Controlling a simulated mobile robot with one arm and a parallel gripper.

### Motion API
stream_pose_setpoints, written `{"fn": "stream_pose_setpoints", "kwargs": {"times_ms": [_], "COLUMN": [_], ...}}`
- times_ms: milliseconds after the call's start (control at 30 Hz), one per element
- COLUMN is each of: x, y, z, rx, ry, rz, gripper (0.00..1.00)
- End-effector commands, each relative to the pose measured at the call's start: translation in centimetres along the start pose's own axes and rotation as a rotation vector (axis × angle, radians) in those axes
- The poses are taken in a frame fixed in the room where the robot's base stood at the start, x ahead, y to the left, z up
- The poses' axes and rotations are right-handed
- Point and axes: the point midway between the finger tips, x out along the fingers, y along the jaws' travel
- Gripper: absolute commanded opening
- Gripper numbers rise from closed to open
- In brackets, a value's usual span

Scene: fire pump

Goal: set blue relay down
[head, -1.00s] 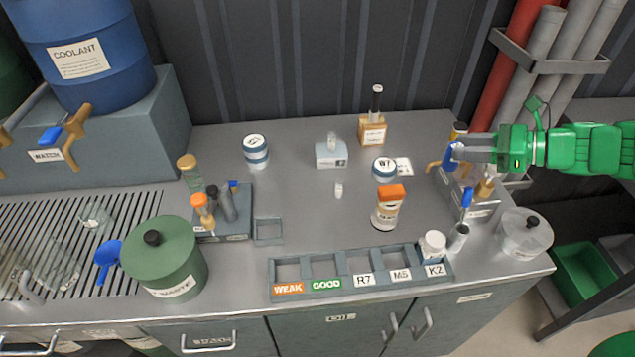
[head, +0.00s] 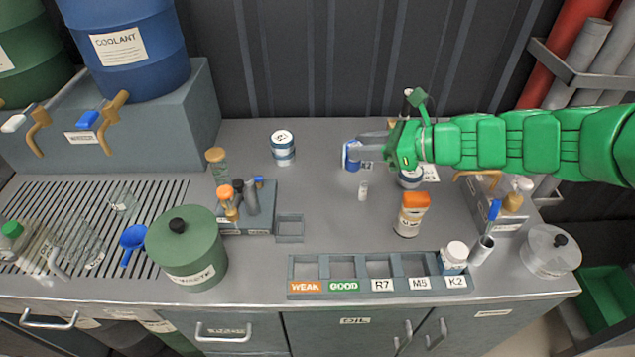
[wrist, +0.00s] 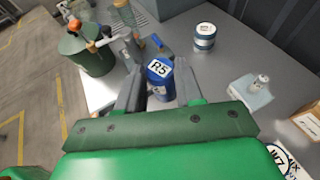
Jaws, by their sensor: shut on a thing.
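In the head view my arm reaches in from the right and the relay is over the back middle of the grey worktop (head: 325,190). I cannot tell whether its base touches the worktop.
A blue-banded white jar (head: 282,148) stands left of the relay. A small white vial (head: 363,190) and an orange-capped bottle (head: 411,214) stand nearer the front. A labelled rack (head: 318,285) lies along the front edge. Bare worktop lies left of the relay.

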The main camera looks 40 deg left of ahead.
Motion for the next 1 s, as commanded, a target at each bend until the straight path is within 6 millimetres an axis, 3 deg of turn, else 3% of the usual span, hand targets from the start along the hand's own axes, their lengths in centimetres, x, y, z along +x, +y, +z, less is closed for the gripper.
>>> {"fn": "stream_pose_setpoints", "kwargs": {"times_ms": [300, 600, 767, 1000], "x": [4.3, 5.7, 6.2, 8.0], "y": [3.2, 3.1, 2.9, 0.5], "z": [1.6, -2.4, -3.1, -3.8], "rx": [-0.007, -0.002, -0.004, -0.006], "ry": [0.005, 0.007, 0.005, 0.007], "rz": [0.039, 0.038, 0.037, 0.034], "gripper": [0.05, 0.05, 0.05, 0.05]}}
